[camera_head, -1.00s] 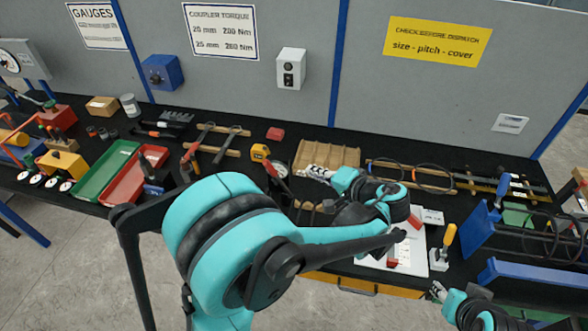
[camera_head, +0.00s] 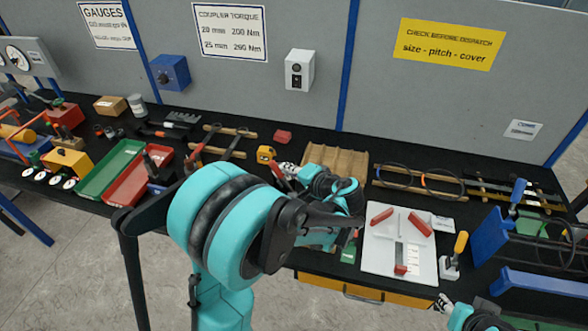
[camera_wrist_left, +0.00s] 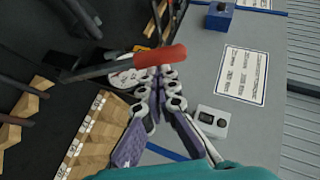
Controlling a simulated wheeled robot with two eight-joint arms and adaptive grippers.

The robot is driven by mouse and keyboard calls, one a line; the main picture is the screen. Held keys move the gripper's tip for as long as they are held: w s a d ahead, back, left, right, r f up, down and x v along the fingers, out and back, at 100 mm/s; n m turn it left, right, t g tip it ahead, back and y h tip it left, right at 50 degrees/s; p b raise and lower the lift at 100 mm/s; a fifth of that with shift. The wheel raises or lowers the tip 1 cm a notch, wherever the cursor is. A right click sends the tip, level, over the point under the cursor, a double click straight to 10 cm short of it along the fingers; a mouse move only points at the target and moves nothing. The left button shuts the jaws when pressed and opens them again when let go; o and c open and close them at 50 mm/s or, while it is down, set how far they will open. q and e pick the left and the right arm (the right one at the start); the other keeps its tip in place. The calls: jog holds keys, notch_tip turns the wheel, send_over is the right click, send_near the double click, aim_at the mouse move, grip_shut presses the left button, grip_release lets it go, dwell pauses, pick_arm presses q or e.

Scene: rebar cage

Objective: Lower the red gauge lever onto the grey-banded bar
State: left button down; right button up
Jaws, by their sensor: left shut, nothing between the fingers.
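The red gauge lever (camera_head: 278,170) stands by the yellow tape measure in the head view. In the left wrist view its red handle (camera_wrist_left: 160,57) lies across the picture just beyond my fingertips, on a dark arm running left. My left gripper (camera_head: 288,168) is shut and empty close beside the lever; its fingers (camera_wrist_left: 155,80) show in the wrist view. I cannot tell whether they touch the handle. Dark bars (camera_wrist_left: 20,115) lie on notched wooden blocks in the wrist view; I cannot make out a grey band. My right gripper (camera_head: 444,303) shows partly at bottom right, its jaws unclear.
A ribbed wooden tray (camera_head: 340,160) stands behind my left wrist. A white board (camera_head: 385,250) with red pieces lies to the right, beside a yellow-handled tool (camera_head: 460,243) and blue frame (camera_head: 490,235). Red (camera_head: 125,190) and green (camera_head: 92,188) trays lie left.

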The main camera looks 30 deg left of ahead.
pick_arm(q)
jog(key=shift+a, duration=0.1)
dwell(0.3)
jog(key=s+a+f+n+h, duration=0.1)
jog(key=a+f+h, duration=0.2)
jog(key=a+h, duration=0.1)
jog(key=s+a+f+n+h+p, duration=0.1)
jog(key=a+f+n+h, duration=0.1)
jog(key=a, duration=0.5)
jog(key=shift+s+f+t+h, duration=0.3)
jog(key=shift+s+f+h, duration=0.1)
jog(key=shift+f+h, duration=0.45)
jog(key=shift+r, duration=0.1)
